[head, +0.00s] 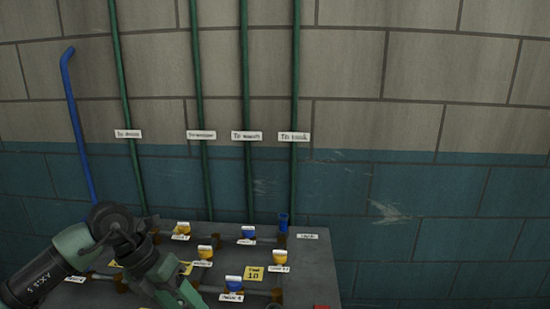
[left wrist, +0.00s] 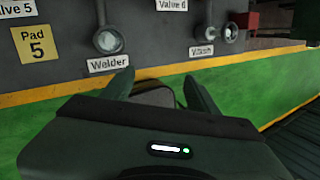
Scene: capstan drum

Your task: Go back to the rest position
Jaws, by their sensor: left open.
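My left arm (head: 130,245) comes in from the left in the head view, bends over the grey panel, and runs down out of the bottom edge. Its gripper is below that frame. In the left wrist view my left gripper (left wrist: 158,88) is open, its two dark fingers apart. I see nothing held between them. The fingertips show in front of the green and yellow face below the "Welder" label (left wrist: 108,63); whether they touch it I cannot tell. My right gripper is in neither view.
The grey panel (head: 310,262) carries yellow and blue valve handles, pipes and labels. Green pipes (head: 199,100) and a blue pipe (head: 75,130) rise along the block wall. The wall at right is bare.

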